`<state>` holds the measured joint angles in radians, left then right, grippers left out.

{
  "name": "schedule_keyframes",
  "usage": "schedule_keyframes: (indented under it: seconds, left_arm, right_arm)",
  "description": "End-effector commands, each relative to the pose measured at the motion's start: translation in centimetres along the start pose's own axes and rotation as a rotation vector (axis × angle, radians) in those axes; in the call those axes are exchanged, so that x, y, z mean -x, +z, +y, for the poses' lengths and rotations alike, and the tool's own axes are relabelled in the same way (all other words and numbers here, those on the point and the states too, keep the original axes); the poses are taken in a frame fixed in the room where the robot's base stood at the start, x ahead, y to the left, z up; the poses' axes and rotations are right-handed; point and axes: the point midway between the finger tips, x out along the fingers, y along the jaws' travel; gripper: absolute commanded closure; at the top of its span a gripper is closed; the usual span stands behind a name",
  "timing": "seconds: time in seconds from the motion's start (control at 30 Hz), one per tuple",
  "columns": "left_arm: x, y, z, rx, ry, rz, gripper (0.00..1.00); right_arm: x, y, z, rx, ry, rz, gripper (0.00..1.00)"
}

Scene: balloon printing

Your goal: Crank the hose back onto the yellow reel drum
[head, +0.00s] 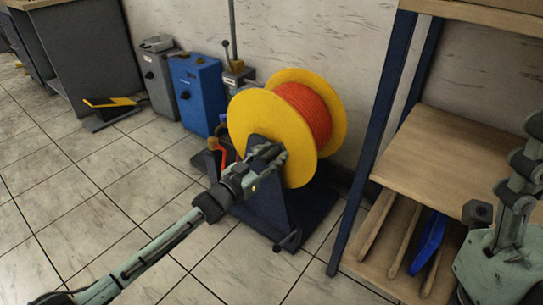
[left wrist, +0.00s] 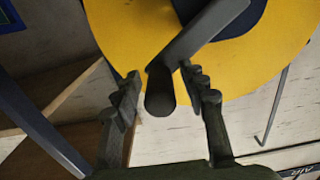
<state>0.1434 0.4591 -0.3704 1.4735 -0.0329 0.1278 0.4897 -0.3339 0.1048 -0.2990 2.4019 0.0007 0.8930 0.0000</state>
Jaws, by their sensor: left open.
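The yellow reel drum (head: 256,122) stands on a dark blue stand (head: 262,208), with orange-red hose (head: 305,110) wound between its two flanges. My left gripper (head: 277,153) is at the near flange, by the reel's hub. In the left wrist view, a dark crank arm (left wrist: 210,32) crosses the yellow flange and ends in a round dark handle (left wrist: 160,92). The open fingers of my left gripper (left wrist: 166,95) are on either side of this handle, with a gap visible on each side.
A blue box (head: 196,92) and a grey box (head: 160,80) stand by the wall left of the reel. A wooden shelf unit (head: 440,150) with blue posts is close on the right. Tiled floor is clear at front left.

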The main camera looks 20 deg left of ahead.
Motion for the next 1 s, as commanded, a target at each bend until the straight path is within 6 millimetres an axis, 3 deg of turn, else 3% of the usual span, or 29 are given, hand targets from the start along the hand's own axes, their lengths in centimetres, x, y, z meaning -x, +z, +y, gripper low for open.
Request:
schedule_keyframes:
  seconds: [0.17,0.5,1.0]
  left_arm:
    - [0.02,0.00,0.01,0.000,0.000,0.000,0.60]
    - [0.04,-0.01,0.01,0.000,0.000,0.000,1.00]
    - [0.05,-0.51,-0.21,0.030,0.000,0.001,1.00]
  right_arm:
    - [-0.01,0.01,0.00,0.000,0.000,0.000,0.45]
    - [-0.01,0.02,-0.01,0.000,0.000,-0.001,0.45]
    - [-0.52,-0.10,0.00,-0.001,0.003,-0.002,0.45]
